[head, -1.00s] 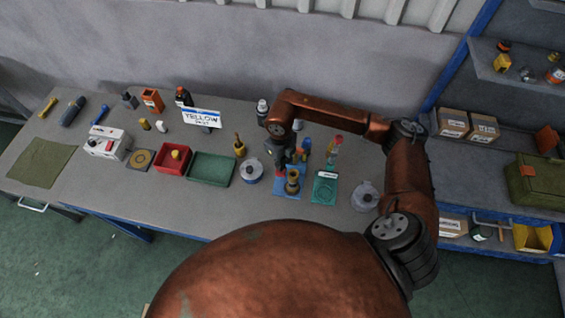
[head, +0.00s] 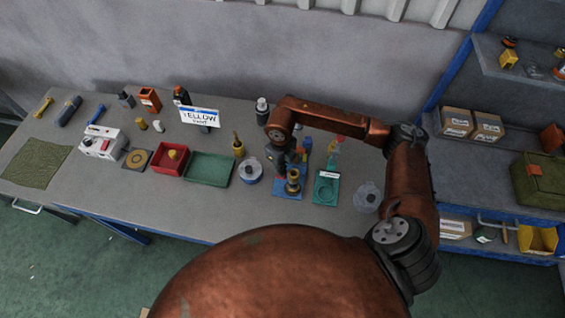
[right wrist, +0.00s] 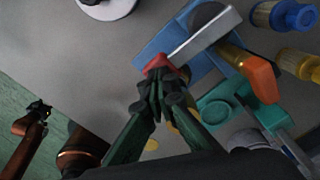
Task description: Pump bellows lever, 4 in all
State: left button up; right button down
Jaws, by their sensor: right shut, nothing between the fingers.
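The bellows station shows in the right wrist view as a blue base (right wrist: 150,52) with a flat grey lever (right wrist: 203,36) that ends in a red tip (right wrist: 157,65). In the head view its blue base (head: 287,194) stands near the table's front, with a brass-coloured part (head: 292,180) on it. My right gripper (right wrist: 156,82) is shut and empty, its fingertips right at the red tip; I cannot tell whether they touch. It also shows in the head view (head: 281,168), partly hiding the lever. Part of my left arm, seemingly with its dark gripper (right wrist: 38,110), shows small at the wrist view's lower left.
A teal fixture (head: 325,188) stands close on the right, and a round white-grey pot (head: 250,172) on the left. A green tray (head: 209,168) and a red tray (head: 170,161) lie further left.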

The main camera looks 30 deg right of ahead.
notch_tip(320, 180, up, 7)
jog(key=p, duration=0.3)
dwell(0.5)
dwell(0.4)
jog(key=shift+f+m, duration=0.25)
jog(key=shift+m, duration=0.75)
jog(key=shift+f+m, duration=0.3)
jog(key=shift+m, duration=0.7)
jog(key=shift+f+m, duration=0.25)
jog(key=shift+m, duration=0.75)
jog(key=shift+f+b, duration=0.35)
jog(key=shift+f, duration=0.2)
